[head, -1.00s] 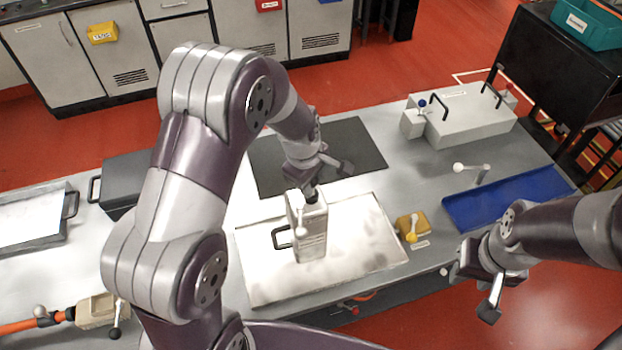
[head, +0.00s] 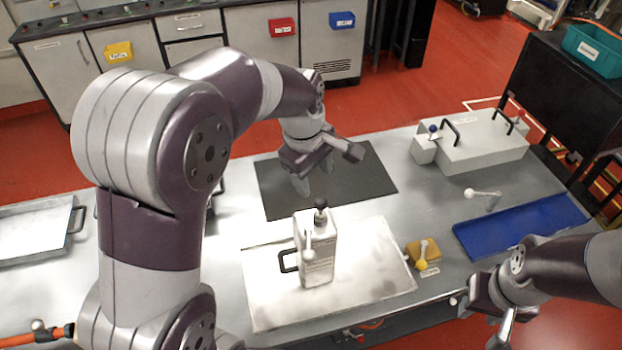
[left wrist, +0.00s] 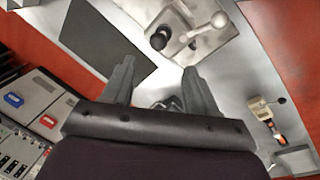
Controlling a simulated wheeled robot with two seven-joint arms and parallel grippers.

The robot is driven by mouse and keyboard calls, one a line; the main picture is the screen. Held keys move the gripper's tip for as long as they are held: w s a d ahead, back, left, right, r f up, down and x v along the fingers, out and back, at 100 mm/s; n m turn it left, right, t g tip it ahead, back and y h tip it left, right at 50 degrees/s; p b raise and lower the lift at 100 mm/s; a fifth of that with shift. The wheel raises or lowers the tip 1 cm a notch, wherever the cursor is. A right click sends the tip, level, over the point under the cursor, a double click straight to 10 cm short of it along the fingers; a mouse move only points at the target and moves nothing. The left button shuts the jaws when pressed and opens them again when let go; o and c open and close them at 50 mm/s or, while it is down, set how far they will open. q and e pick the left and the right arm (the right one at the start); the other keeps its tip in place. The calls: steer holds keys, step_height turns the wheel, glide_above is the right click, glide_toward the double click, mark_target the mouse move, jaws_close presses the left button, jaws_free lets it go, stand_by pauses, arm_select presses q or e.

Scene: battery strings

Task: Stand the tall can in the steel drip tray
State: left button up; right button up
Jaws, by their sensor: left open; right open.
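The tall can (head: 318,262) is a pale, boxy can with a dark cap, standing upright on a whitish stained board (head: 375,268) in the middle of the bench. Its dark cap (left wrist: 160,38) shows in the left wrist view, beyond my fingers. My left gripper (head: 326,168) is open and empty, above and behind the can, apart from it. In the left wrist view its fingers (left wrist: 160,74) are spread. My right gripper (head: 488,310) is open and empty at the bench's front right. A shallow steel tray (head: 75,238) with a dark handle, likely the drip tray, lies at the left, partly cut off.
A dark mat (head: 375,180) lies behind the board. A yellow block (head: 422,253) with a knob sits right of the board. A blue tray (head: 530,222) and a grey box with handles (head: 475,145) are at the right. My left arm hides some of the bench's left side.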

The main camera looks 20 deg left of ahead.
arm_select(q)
steer(key=s+a+f+m, duration=0.2)
steer(key=s+f+m, duration=0.6)
steer(key=s+m, duration=0.5)
steer(key=shift+s+a+m+g+y, duration=0.15)
steer(key=shift+s+m+g+y, duration=0.15)
steer(key=shift+y, duration=0.1)
